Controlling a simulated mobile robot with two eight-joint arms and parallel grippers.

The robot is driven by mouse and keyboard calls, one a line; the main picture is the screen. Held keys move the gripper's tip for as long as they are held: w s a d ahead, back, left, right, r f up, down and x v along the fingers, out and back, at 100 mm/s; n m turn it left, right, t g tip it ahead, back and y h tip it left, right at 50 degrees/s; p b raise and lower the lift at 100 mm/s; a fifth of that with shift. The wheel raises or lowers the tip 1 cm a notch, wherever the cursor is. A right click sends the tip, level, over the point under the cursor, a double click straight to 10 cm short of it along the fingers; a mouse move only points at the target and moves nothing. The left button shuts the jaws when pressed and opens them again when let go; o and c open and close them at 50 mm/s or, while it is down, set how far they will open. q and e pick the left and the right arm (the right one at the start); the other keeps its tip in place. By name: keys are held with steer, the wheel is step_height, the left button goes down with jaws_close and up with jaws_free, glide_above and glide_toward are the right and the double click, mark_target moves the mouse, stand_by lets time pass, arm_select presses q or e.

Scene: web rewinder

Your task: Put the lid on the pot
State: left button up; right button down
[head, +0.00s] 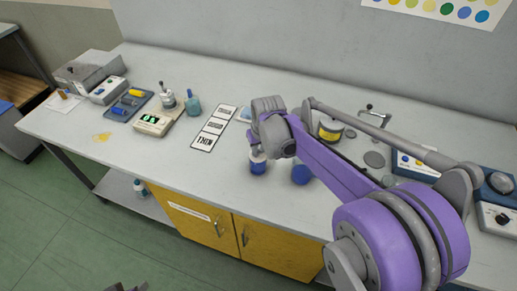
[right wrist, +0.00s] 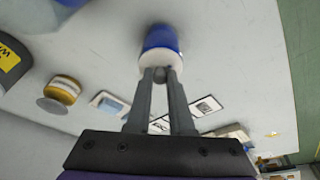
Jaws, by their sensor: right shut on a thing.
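A blue pot (head: 257,168) stands on the grey worktop below my right gripper (head: 257,147). A white lid (right wrist: 157,61) shows at the pot's gripper-side end in the right wrist view, with the blue pot (right wrist: 161,38) behind it. My right gripper's fingers (right wrist: 160,76) are shut on a small grey round part at the lid, seemingly its knob. I cannot tell whether the lid touches the pot or is fully seated. Dark tips at the bottom edge of the head view seem to be my left gripper (head: 127,287); its jaws are unclear.
Printed cards (head: 214,128) and a scale (head: 154,123) lie left. The worktop's front edge is close.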

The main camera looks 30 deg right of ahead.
stand_by(0.3)
steer(key=shift+c, duration=1.2)
jaws_free()
steer(key=shift+r+p, duration=1.4)
steer(key=shift+r, duration=0.85)
steer(key=shift+r+p, duration=0.7)
steer(key=shift+r, duration=0.55)
arm_select(q)
steer(key=r, duration=0.1)
steer(key=w+r, duration=0.1)
steer(key=r, duration=0.3)
steer(key=shift+w+r, duration=0.15)
steer(key=shift+w, duration=0.25)
arm_select(e)
jaws_close()
